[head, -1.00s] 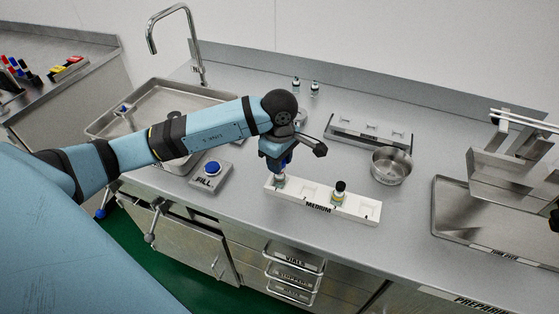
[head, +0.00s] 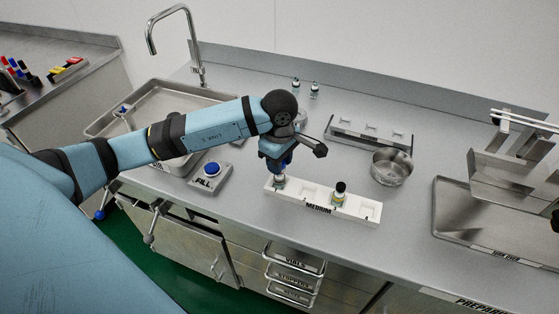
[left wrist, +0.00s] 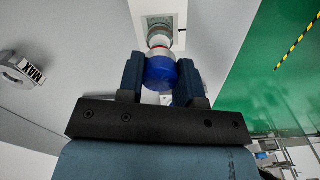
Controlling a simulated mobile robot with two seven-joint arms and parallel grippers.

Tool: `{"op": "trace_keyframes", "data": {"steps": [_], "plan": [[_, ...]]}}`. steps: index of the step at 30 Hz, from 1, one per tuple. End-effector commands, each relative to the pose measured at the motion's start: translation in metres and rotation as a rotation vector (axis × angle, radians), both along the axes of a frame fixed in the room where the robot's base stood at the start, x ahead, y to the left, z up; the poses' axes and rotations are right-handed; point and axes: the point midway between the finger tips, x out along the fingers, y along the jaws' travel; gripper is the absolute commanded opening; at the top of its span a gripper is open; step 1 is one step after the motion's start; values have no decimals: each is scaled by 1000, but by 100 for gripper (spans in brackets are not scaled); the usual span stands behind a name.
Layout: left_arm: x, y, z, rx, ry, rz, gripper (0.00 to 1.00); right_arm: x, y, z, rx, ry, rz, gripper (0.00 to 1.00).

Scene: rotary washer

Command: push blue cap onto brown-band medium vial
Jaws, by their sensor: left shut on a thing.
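My left gripper (head: 279,174) points down over the left end of the white rack marked MEDIUM (head: 318,208). It is shut on the blue cap, which shows between its fingers in the left wrist view (left wrist: 160,72). The medium vial (head: 279,183) stands in the rack's left slot, directly under the cap. In the left wrist view the vial's glass (left wrist: 159,40) shows just past the cap, with a reddish-brown edge. The cap hides much of the vial, so I cannot tell whether it is fully seated. My right gripper is not clearly seen.
A dark-capped vial with a yellow band (head: 339,193) stands in the same rack. Two small vials (head: 305,87) stand at the back. The front counter is clear.

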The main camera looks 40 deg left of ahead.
Motion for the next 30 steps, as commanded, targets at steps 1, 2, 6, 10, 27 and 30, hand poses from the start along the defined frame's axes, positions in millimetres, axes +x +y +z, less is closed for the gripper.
{"op": "trace_keyframes", "data": {"steps": [1,2,6,10,27,30], "plan": [[0,0,0,0,0,0,12,0,0,0,0,0,0,52],[0,0,0,0,0,0,12,0,0,0,0,0,0,52],[0,0,-2,0,0,0,12,0,0,-2,0,0,0,52],[0,0,-3,0,0,0,12,0,0,-3,-1,0,-1,52],[0,0,-10,0,0,0,12,0,-1,-9,0,-1,-1,52],[0,0,-11,0,0,0,12,0,-1,-10,0,-1,-1,52]]}}
